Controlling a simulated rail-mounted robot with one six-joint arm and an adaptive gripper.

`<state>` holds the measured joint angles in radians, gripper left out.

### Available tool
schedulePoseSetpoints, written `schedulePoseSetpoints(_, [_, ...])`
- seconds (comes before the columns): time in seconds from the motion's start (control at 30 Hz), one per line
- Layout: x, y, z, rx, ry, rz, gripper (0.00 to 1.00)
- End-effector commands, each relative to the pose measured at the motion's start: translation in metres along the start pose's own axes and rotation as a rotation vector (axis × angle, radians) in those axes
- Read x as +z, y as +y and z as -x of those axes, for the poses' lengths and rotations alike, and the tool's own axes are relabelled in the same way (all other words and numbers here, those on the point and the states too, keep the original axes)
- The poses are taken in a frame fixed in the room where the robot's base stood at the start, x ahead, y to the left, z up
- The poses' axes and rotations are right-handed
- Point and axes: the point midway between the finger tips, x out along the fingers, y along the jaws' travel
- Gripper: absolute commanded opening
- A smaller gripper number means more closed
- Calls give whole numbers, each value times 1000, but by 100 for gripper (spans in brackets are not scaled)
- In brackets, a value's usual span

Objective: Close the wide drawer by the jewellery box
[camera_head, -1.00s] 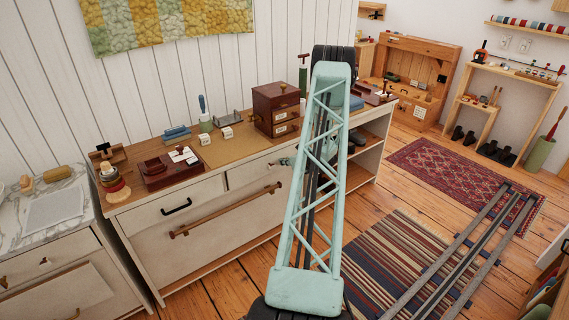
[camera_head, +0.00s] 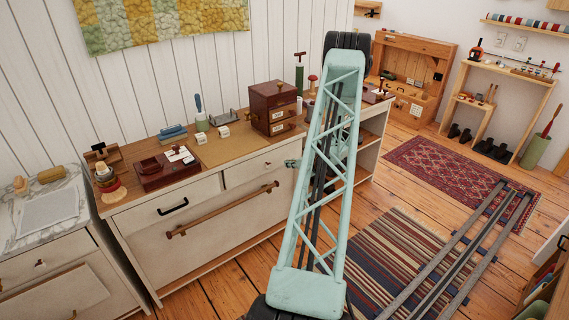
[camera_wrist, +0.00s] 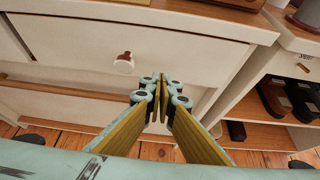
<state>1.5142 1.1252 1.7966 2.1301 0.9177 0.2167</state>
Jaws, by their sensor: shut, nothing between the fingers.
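The jewellery box (camera_head: 272,108), dark red-brown with small labelled drawers, stands on the white dresser's wooden top. Below it is a drawer front (camera_head: 256,168) with a small knob; its knob also shows in the wrist view (camera_wrist: 123,63). Under the upper drawers is a wide front (camera_head: 215,235) with a long wooden bar handle (camera_head: 222,209). I cannot tell how far either front stands out. My gripper (camera_wrist: 160,78) is shut and empty, right of the knob and close to the dresser front. In the head view my arm partly hides it and the dresser's right end.
A drawer with a black handle (camera_head: 173,207) is at the dresser's left. Open shelves with dark shoes (camera_wrist: 285,100) are on the right in the wrist view. A striped rug (camera_head: 400,255) and floor rails (camera_head: 465,250) lie on the right. A marble-topped cabinet (camera_head: 45,215) stands at left.

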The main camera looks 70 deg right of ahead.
Motion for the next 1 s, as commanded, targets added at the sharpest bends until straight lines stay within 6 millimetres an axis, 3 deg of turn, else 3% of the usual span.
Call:
schedulePoseSetpoints(0.2, [0,-1,34,-2,2,-3,0])
schedulePoseSetpoints(0.4, [0,0,55,0,1,0,0])
schedulePoseSetpoints(1.0, [-1,0,65,0,1,-1,0])
